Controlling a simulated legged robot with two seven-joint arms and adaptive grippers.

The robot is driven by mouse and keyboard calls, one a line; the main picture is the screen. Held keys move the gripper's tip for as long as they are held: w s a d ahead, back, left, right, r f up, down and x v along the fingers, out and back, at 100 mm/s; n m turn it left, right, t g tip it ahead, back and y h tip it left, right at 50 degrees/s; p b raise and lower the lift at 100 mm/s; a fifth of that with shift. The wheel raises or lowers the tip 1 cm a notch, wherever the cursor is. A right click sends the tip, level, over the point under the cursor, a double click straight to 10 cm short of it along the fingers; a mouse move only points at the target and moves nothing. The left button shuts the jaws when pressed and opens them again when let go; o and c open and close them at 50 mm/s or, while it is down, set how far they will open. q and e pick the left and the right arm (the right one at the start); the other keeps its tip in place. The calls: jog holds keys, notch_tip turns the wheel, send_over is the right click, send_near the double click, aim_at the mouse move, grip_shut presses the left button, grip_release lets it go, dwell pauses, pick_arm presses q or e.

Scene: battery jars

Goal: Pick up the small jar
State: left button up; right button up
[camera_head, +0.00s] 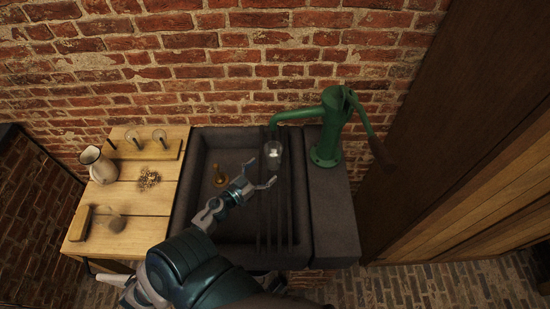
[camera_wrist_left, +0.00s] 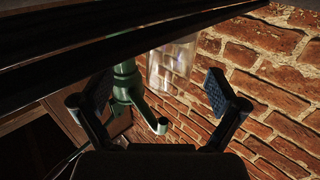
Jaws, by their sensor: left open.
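A small clear glass jar (camera_head: 273,155) stands at the right side of the dark stone sink, below the spout of the green pump. It also shows in the left wrist view (camera_wrist_left: 172,62), beyond the fingers and between them, nearer the right finger. My left gripper (camera_head: 262,184) is open and empty just short of the jar, in front of it in the head view. Its two spread fingers also show in the left wrist view (camera_wrist_left: 160,95). My right gripper is in neither view.
The green hand pump (camera_head: 332,125) stands right of the jar, its spout reaching over it. The dark sink (camera_head: 185,215) holds a brass piece (camera_head: 219,176). A wooden counter (camera_head: 140,205) at left carries a white pitcher (camera_head: 96,164), a rack of small glasses (camera_head: 145,150) and a brush-like block. A brick wall rises behind.

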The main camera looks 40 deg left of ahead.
aim_at(267, 162)
pick_arm(q)
jog(key=w, duration=0.1)
jog(key=w+a, duration=0.1)
jog(key=w, duration=0.3)
jog(key=shift+w+a+f, duration=0.1)
jog(key=shift+a+f, duration=0.25)
jog(key=shift+w, duration=0.3)
jog(key=shift+d, duration=0.35)
jog(key=shift+d+r, duration=0.15)
jog(key=shift+d, duration=0.05)
jog(key=c, duration=1.3)
jog(key=shift+a, duration=0.1)
jog(key=shift+c, duration=1.2)
jog(key=shift+a, duration=0.2)
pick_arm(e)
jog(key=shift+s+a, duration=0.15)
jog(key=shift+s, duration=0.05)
